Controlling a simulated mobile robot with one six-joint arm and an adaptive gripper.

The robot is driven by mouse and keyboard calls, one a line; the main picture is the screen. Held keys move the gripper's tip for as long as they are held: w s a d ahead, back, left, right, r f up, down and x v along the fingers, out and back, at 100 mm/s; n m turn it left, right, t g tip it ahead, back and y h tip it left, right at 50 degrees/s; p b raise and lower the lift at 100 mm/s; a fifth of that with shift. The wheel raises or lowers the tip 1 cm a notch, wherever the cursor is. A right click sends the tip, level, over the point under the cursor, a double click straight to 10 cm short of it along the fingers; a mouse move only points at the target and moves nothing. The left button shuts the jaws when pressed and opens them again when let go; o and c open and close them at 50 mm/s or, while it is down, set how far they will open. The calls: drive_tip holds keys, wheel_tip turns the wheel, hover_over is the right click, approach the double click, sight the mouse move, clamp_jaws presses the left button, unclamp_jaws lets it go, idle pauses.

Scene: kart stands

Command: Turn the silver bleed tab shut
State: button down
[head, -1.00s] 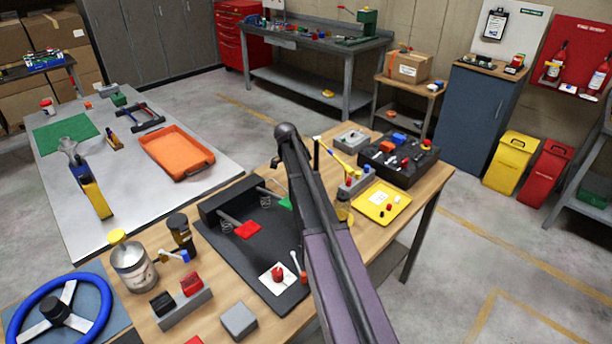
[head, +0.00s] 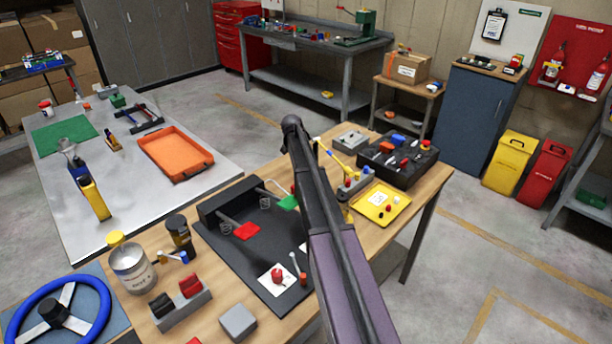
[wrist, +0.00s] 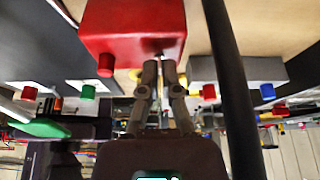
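In the wrist view my gripper (wrist: 160,66) has its two fingers close together with a narrow gap at the tips. The tips are at the lower edge of a red block (wrist: 135,28) with a small red knob. A small pale sliver shows near the tips, but I cannot tell whether it is the silver bleed tab or whether it is held. A bit of yellow shows just left of the tips. In the head view my arm hides the gripper and the spot it works at.
A green pedal (wrist: 40,129) is at left. In the head view a yellow tray (head: 381,203) and black case (head: 398,160) lie right of my arm.

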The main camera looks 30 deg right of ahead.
drive_tip(key=shift+s+m, duration=0.2)
drive_tip(key=shift+m, duration=0.2)
drive_tip(key=c, duration=0.9)
unclamp_jaws()
drive_tip(key=shift+o, duration=0.2)
drive_tip(key=shift+w+r, duration=0.15)
